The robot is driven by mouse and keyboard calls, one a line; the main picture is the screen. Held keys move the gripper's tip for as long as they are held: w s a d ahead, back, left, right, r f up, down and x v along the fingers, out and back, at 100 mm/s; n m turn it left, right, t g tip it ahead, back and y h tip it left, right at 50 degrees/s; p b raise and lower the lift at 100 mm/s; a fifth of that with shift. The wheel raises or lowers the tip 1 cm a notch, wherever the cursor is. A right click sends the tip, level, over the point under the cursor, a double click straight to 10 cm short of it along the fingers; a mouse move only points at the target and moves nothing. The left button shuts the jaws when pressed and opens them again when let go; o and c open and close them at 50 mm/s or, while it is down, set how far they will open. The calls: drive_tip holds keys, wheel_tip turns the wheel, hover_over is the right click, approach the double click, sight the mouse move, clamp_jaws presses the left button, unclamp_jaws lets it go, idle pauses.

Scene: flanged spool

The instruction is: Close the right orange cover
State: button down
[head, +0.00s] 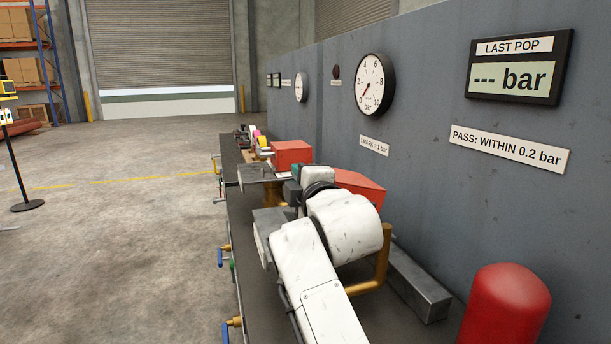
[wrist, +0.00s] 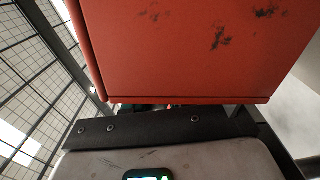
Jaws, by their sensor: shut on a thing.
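The right orange cover (head: 360,187) is the nearer of two orange covers on the bench. It is partly hidden behind my white arm, and its tilt is hard to judge. In the wrist view the scuffed orange face of the cover (wrist: 190,50) fills the upper middle, with its lower edge right at my gripper (wrist: 150,107). My gripper (head: 296,172) is shut on the cover at that edge; the fingertips themselves are mostly hidden. The other orange cover (head: 292,154) is farther back along the bench.
The dark bench (head: 232,215) runs along a grey panel wall (head: 430,120) with gauges and a "--- bar" display (head: 514,78). A red cylinder (head: 506,305), a grey metal block (head: 418,284) and a brass pipe (head: 380,265) stand close to my arm. Open floor lies left.

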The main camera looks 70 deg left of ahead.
drive_tip(key=shift+s, duration=0.15)
idle(0.3)
drive_tip(key=c, duration=1.2)
unclamp_jaws()
drive_tip(key=shift+c, duration=0.2)
drive_tip(key=shift+o, duration=0.9)
drive_tip(key=shift+f, duration=0.1)
drive_tip(key=shift+d, duration=0.1)
